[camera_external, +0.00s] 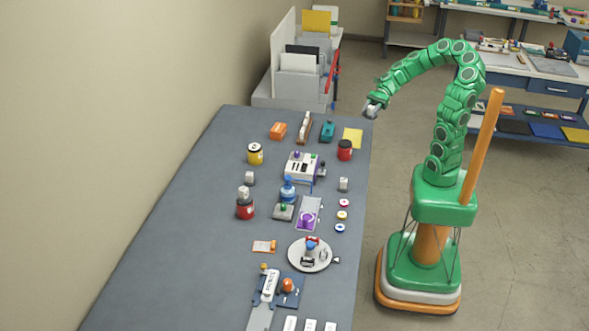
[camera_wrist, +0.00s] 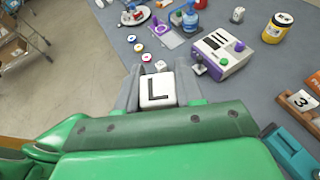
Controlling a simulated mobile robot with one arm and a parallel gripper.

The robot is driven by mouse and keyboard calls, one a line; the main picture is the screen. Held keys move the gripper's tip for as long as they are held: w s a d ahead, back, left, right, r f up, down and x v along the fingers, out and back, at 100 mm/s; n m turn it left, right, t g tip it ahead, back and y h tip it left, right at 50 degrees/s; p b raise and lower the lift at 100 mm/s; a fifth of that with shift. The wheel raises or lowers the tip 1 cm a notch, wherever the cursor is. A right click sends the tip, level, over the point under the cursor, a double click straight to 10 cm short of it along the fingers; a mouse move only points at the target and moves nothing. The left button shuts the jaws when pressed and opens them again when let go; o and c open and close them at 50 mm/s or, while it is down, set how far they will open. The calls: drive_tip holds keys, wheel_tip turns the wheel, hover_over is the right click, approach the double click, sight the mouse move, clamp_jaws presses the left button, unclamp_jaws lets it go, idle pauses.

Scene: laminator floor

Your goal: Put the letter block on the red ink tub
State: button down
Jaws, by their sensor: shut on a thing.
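My gripper (camera_external: 371,109) is shut on a white letter block (camera_wrist: 158,91) marked with a black L. The block is between the two grey fingers in the wrist view. In the external view it is a small pale shape at the fingertips, above and beyond the table's far right corner. One red tub (camera_external: 245,211) stands at the table's middle left with a white block (camera_external: 243,193) on top. Another red tub (camera_external: 345,152) with a dark top stands near the right edge, below my gripper in the picture. I cannot identify either red tub clearly in the wrist view.
The grey table (camera_external: 185,210) also holds a yellow jar (camera_external: 255,155), a white and purple machine (camera_wrist: 222,50), a blue bottle (camera_external: 288,191), a plate (camera_external: 298,262) and loose white blocks (camera_external: 250,178). The table's left side is clear. A paper rack (camera_external: 300,62) stands behind.

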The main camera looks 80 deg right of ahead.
drive_tip(key=s+r, duration=0.1)
drive_tip(key=s, duration=0.2)
hover_over(344, 144)
drive_tip(key=shift+n+g+y, duration=0.3)
drive_tip(key=shift+n, duration=0.1)
drive_tip(key=f, duration=0.9)
drive_tip(key=s+f, duration=0.1)
drive_tip(key=f, duration=0.3)
drive_tip(key=shift+a+f, duration=0.15)
drive_tip(key=shift+f, duration=0.15)
drive_tip(key=shift+w+f, duration=0.5)
drive_tip(key=shift+f, duration=1.6)
drive_tip(key=c, duration=0.7)
unclamp_jaws()
drive_tip(key=shift+f, duration=0.1)
